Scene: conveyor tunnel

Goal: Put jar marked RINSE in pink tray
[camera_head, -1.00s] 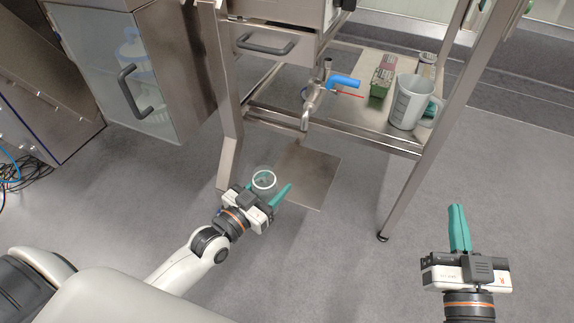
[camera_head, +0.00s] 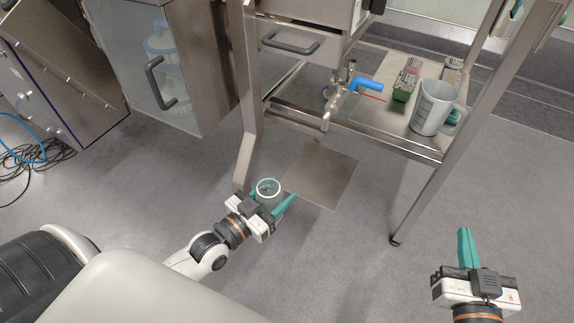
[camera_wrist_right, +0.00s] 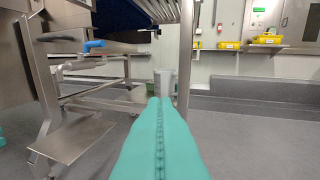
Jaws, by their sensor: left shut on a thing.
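My left gripper (camera_head: 275,207) is shut on a clear, round jar (camera_head: 268,188) with a pale rim. It holds the jar upright near the foot of the steel frame, and I can read no marking on it. My right gripper (camera_head: 465,248) has its teal fingers together, with nothing between them. Its closed fingers also show in the right wrist view (camera_wrist_right: 160,125). No pink tray shows in either view.
A steel frame has a tap with a blue handle (camera_head: 366,86). Its low shelf (camera_head: 375,118) carries a green box (camera_head: 406,80) and a white jug (camera_head: 434,107). A glass-door cabinet (camera_head: 165,75) and loose cables (camera_head: 40,160) are at left. Floor between my grippers is clear.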

